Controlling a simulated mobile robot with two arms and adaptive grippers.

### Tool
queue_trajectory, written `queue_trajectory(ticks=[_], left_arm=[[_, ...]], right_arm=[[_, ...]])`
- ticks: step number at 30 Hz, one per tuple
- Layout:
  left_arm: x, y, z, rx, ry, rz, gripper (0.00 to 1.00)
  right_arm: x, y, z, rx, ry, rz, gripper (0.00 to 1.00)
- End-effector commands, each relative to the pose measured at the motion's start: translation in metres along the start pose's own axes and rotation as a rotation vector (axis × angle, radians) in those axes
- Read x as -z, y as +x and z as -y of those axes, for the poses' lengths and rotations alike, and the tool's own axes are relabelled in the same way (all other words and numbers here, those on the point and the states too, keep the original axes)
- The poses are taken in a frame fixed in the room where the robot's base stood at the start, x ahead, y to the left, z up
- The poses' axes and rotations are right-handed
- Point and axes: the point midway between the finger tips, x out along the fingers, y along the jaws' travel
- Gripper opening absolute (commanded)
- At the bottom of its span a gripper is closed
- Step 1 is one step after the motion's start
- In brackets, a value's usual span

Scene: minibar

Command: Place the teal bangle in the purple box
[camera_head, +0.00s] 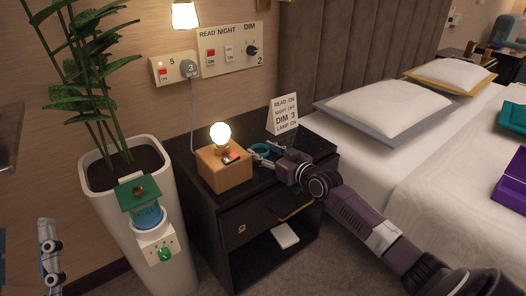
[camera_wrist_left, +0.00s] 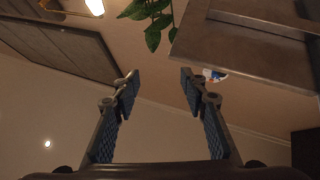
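The teal bangle (camera_head: 260,149) lies on the dark nightstand (camera_head: 318,150), just right of the wooden lamp. My right gripper (camera_head: 262,154) reaches over the nightstand from the right. Its fingers look spread, with their tips at the bangle; whether they touch it is too small to tell. The purple box (camera_head: 512,183) is on the bed at the right edge of the head view, partly cut off. My left gripper (camera_wrist_left: 160,85) is open and empty in the left wrist view, away from the nightstand.
The wooden lamp (camera_head: 225,170) with a lit bulb stands close beside my right gripper, and a sign card (camera_head: 283,114) stands behind. A planter (camera_head: 130,200) is left of the nightstand. The bed (camera_head: 410,160) has free room; a teal item (camera_head: 514,117) lies beyond the box.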

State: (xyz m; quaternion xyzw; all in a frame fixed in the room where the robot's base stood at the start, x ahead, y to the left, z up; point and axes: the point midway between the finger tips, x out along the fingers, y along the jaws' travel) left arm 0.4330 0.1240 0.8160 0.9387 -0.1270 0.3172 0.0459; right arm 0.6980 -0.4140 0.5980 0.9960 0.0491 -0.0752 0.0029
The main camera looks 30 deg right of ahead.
Motion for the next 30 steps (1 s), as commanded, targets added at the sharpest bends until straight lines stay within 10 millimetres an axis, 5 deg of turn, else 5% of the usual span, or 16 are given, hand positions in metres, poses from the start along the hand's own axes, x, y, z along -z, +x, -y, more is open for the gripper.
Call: queue_trajectory(ticks=[4, 16, 30], left_arm=[[0.000, 0.000, 0.000, 0.000, 0.000, 0.000, 0.40], [-0.006, 0.002, 0.000, 0.000, 0.000, 0.035, 0.40], [-0.095, -0.024, 0.012, 0.023, 0.017, 0.474, 0.40]], right_arm=[[0.000, 0.000, 0.000, 0.000, 0.000, 0.000, 0.62], [0.004, -0.001, 0.000, 0.000, 0.000, 0.000, 0.62], [0.003, -0.057, 0.000, 0.000, -0.001, 0.003, 0.62]])
